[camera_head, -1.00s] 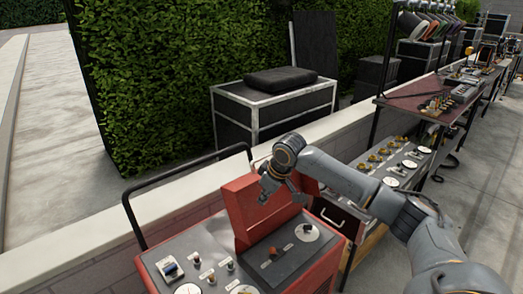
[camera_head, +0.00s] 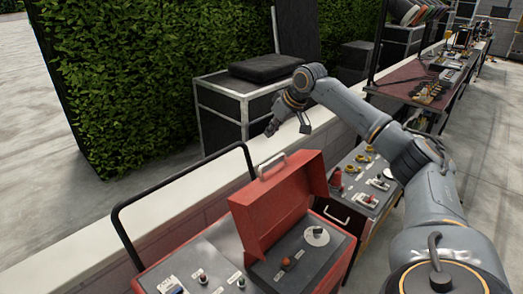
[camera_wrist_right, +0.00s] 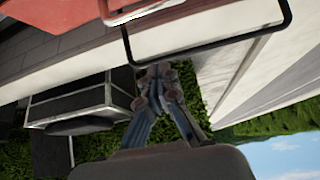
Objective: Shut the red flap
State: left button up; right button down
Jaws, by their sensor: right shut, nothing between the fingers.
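The red flap (camera_head: 268,218) stands raised and open on the red console, with a light handle (camera_head: 271,165) at its top edge. The grey panel (camera_head: 300,265) in front of it is uncovered, with an orange-red knob and a round white dial. My right gripper (camera_head: 270,130) is above and beyond the flap, apart from it, near the low wall. Its fingers are together and empty; they also show in the right wrist view (camera_wrist_right: 158,72). In that view a red surface shows at the top edge, but I cannot tell which part it is. My left gripper is in neither view.
A black rail (camera_head: 180,180) runs along the console's back, before the pale low wall (camera_head: 150,199). A black case (camera_head: 225,115) and a hedge stand beyond. Another control console (camera_head: 365,180) and a workbench stand to the right.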

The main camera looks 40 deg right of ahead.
jog(key=f+p, duration=0.1)
jog(key=f, duration=0.1)
jog(key=f+p, duration=0.1)
jog(key=f, duration=0.2)
jog(key=w+f+p, duration=0.1)
jog(key=f+p, duration=0.1)
jog(key=f, duration=0.1)
jog(key=shift+f, duration=0.15)
jog(key=shift+s+f, duration=0.1)
jog(key=shift+s, duration=0.2)
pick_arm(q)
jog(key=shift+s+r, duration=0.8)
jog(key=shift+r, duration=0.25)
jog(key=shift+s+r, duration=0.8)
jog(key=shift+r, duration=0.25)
pick_arm(e)
jog(key=shift+w+f, duration=0.1)
jog(key=shift+f, duration=0.05)
